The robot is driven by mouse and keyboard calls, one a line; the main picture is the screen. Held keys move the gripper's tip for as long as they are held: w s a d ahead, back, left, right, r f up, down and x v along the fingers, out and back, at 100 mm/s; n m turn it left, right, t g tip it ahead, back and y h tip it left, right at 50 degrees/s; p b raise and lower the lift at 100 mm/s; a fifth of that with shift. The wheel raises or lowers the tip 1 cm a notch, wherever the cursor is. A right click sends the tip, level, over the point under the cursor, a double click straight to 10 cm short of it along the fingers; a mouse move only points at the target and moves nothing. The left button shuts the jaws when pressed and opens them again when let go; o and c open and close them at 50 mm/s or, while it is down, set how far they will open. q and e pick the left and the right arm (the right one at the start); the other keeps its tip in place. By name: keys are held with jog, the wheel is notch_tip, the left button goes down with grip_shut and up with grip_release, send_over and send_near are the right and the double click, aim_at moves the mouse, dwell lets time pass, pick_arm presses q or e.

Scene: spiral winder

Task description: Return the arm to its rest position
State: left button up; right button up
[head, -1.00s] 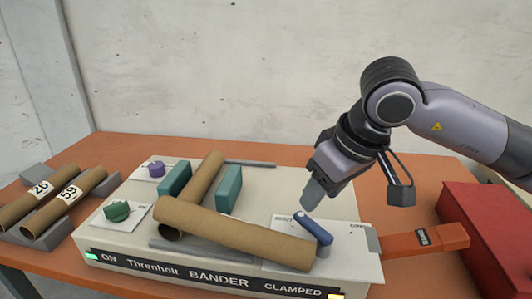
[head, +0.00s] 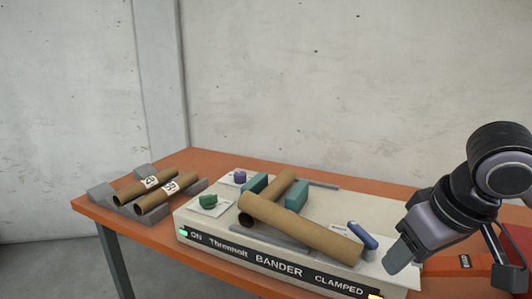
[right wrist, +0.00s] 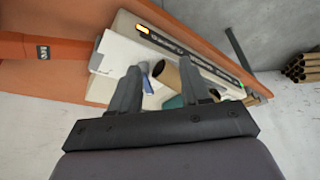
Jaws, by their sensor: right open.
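My right gripper (head: 397,262) is in the head view at the lower right, pointing down, with no object seen between its fingers. In the right wrist view its two fingers (right wrist: 160,88) are apart. It is to the right of the blue lever (head: 362,236) on the bander (head: 215,226). Two cardboard tubes lie crossed on the bander, the front tube (head: 300,228) over the rear tube (head: 279,184). Teal blocks (head: 296,196) stand beside the rear tube. My left gripper is out of view.
The ON lamp is green and the CLAMPED lamp (head: 375,296) amber. A green knob (head: 208,200) and a purple knob (head: 240,177) sit on the bander's left. Numbered tubes (head: 168,193) rest on a grey rack at the orange table's left. Several tubes (right wrist: 303,67) are stacked beyond the table.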

jog(key=s+a+f+m+g+y+p, duration=0.1)
jog(key=s+a+g+y, duration=0.1)
jog(key=a, duration=0.3)
jog(key=s+a+f+m+g+y, duration=0.1)
jog(key=s+a+f+y, duration=0.1)
jog(key=a+y, duration=0.15)
jog(key=s+a+r+m+g+y+p, duration=0.4)
jog(key=a+r+m+y, duration=0.3)
jog(key=a+m+y, duration=0.5)
jog(key=w+d+r+m+t+y, duration=0.1)
jog(key=w+d+m+t+y, duration=0.15)
jog(key=m+t, duration=0.75)
jog(key=w+d+f+m+t+h+p, duration=0.2)
jog(key=w+d+f+m+t+h, duration=0.25)
jog(key=m, duration=1.15)
jog(key=w+d+f+m+t+h+p, duration=0.15)
jog(key=d+f+m+t+h, duration=0.4)
jog(key=m, duration=1.05)
jog(key=s+d+f+m+g+h+p, duration=0.1)
jog(key=s+d+f+m+g+h, duration=0.2)
jog(key=s+f+m, duration=0.4)
jog(key=s+d+f+m+g+h+p, duration=0.1)
jog(key=s+d+f+m+g+h, duration=0.3)
jog(key=f+m, duration=0.6)
notch_tip(320, 180, down, 6)
jog(key=s+h, duration=0.2)
jog(key=s, duration=0.1)
jog(key=shift+d+r+m, duration=0.15)
jog(key=shift+r+m, duration=0.1)
jog(key=shift+m, duration=0.15)
